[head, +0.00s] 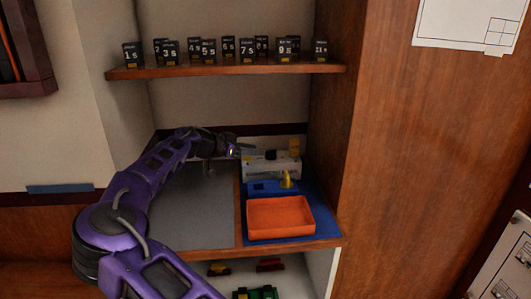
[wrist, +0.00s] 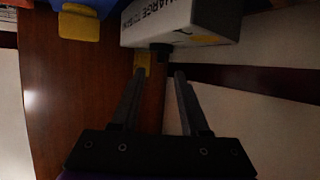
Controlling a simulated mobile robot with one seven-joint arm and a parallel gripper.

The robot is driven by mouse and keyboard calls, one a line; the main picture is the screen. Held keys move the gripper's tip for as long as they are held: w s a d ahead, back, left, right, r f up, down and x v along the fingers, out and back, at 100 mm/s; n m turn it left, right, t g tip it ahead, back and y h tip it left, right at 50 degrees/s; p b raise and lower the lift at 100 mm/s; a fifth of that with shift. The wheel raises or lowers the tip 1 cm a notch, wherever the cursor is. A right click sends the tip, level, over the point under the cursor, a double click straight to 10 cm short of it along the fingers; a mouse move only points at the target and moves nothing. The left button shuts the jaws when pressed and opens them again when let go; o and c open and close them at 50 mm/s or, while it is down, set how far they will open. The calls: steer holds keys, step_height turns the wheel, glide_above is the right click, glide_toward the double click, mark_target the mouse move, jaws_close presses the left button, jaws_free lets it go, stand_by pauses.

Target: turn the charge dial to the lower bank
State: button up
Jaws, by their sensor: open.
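The pale charge box (head: 268,167) stands at the back of the lower shelf. In the wrist view the charge box (wrist: 185,22) shows at the top, with partly cut-off lettering that reads "CHARGE TO BAN". A dark knob-like part (wrist: 160,50), perhaps the dial, juts from its near edge; its setting cannot be read. My gripper (wrist: 158,72) is open, with nothing seen between its fingers, and points at that dark part. The fingertips look close to it, but contact cannot be told. In the head view my gripper (head: 236,151) is small, at the box's left end.
An orange tray (head: 280,203) sits on a blue mat (head: 321,218) in front of the box, with a yellow piece (head: 287,180) between. A grey panel (head: 190,212) lies left of a wooden divider. An upper shelf (head: 225,70) holds several numbered black blocks.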

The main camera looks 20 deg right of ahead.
mark_target(268, 151)
steer(key=x, duration=0.5)
steer(key=shift+w+d+f, duration=0.15)
steer(key=shift+d, duration=0.2)
jaws_close()
